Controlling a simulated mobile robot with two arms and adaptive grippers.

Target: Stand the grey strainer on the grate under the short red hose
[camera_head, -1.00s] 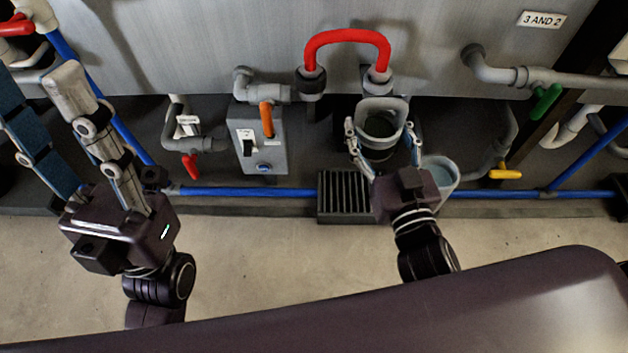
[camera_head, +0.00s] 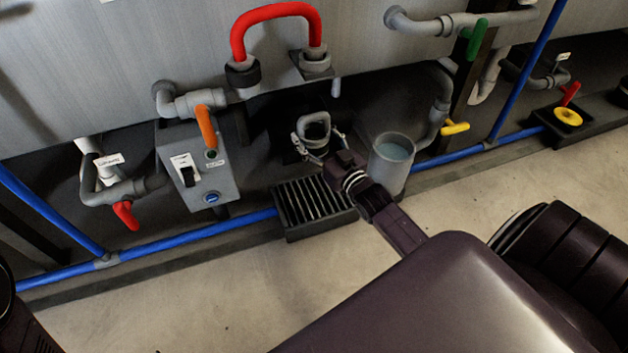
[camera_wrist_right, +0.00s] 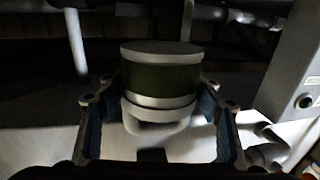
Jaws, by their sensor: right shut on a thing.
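The grey strainer (camera_head: 313,125) is between the fingers of my right gripper (camera_head: 317,142), which is shut on it. The right wrist view shows its grey rims and dark mesh wall (camera_wrist_right: 160,77) between both fingers (camera_wrist_right: 158,118). The strainer appears upright and held in the air. In the head view it appears just beyond the grate (camera_head: 312,203), a dark slatted box on the floor. The short red hose (camera_head: 277,14) arches above, up and left of the strainer in the picture. My left gripper is out of view.
A grey bucket of water (camera_head: 391,162) stands close right of my gripper. A grey switch box (camera_head: 198,170) with an orange lever is left of the grate. A blue pipe (camera_head: 200,235) runs along the floor edge. Open floor (camera_head: 200,300) lies in front.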

